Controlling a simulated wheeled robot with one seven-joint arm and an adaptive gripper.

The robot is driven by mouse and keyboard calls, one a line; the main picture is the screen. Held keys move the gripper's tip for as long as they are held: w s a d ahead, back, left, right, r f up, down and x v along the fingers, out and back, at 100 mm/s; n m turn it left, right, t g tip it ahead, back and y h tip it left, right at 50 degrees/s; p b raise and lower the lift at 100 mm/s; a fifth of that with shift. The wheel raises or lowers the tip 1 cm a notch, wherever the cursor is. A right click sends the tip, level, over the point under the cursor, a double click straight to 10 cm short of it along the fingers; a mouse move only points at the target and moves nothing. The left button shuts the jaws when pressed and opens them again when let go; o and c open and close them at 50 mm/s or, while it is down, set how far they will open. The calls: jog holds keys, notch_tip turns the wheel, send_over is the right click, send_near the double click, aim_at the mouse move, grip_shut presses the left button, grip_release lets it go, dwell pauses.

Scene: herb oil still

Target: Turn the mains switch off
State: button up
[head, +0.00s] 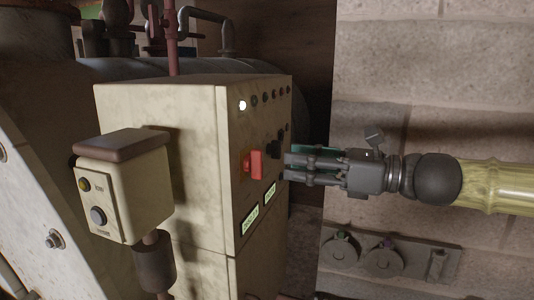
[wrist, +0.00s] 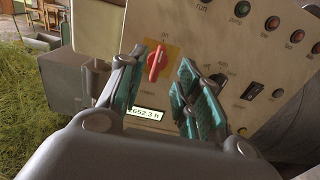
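The mains switch is a red handle (wrist: 157,62) on an orange-yellow plate (wrist: 172,52) on the control cabinet's face. In the wrist view the handle stands close to upright, leaning slightly, with its top toward a small label that seems to read "on". The red handle (head: 256,163) also shows in the head view, sticking out from the cabinet face. My gripper (wrist: 158,92) is open, its teal-padded fingers apart with nothing between them. The handle shows beyond the fingertips, in the gap. In the head view my gripper (head: 290,165) is right of the handle, near the face and apart from the handle.
The cream cabinet (head: 165,110) carries a row of lamps, one lit white (head: 242,105). A black selector knob (head: 274,145) sits close to my fingers. A button box (head: 125,190) stands at left; a block wall (head: 430,80) is at right.

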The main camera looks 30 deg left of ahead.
aim_at(262, 158)
jog(key=p+x, duration=0.2)
jog(key=x, duration=0.4)
jog(key=shift+a, duration=0.35)
grip_shut()
